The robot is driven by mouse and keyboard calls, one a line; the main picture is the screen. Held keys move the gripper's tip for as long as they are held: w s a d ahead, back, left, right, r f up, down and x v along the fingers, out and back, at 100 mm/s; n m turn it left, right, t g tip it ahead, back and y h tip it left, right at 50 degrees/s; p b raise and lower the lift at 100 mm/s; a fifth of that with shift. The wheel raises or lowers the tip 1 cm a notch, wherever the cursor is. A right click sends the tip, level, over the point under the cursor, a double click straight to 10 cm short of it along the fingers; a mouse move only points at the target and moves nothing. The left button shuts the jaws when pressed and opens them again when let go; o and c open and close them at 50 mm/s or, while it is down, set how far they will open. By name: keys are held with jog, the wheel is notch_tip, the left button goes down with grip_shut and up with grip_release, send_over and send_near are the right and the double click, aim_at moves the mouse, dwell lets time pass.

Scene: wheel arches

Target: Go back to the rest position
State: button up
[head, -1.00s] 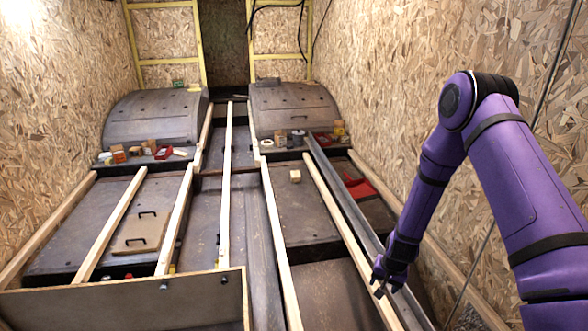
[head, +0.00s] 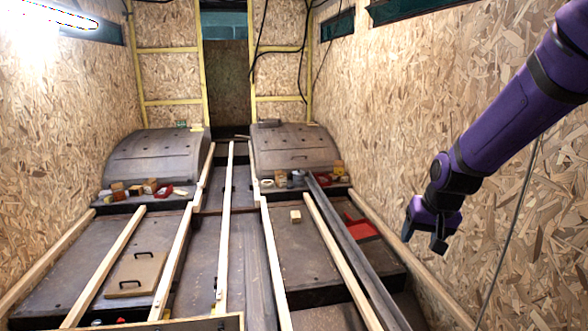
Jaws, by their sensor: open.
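My gripper (head: 424,238) hangs at the right of the head view, above the right side of the floor and in front of the right chipboard wall. Its black and purple fingers point down and are spread apart, with nothing between them. My purple arm comes in from the upper right corner. The gripper appears clear of the wooden beams below it.
Long wooden beams (head: 224,230) run along the dark floor. Two grey wheel arches (head: 294,149) stand at the back, with small boxes in front of them. A red dustpan-like object (head: 361,228), a small wood block (head: 295,216) and a handled panel (head: 137,273) lie on the floor.

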jog(key=s+d+r+n+t, duration=0.1)
jog(key=s+r, duration=0.7)
jog(key=s, duration=0.5)
jog(key=s+d+r+n, duration=0.1)
jog(key=s+r, duration=0.8)
jog(key=s, duration=0.3)
jog(key=shift+s+t+h, duration=0.4)
dwell(0.5)
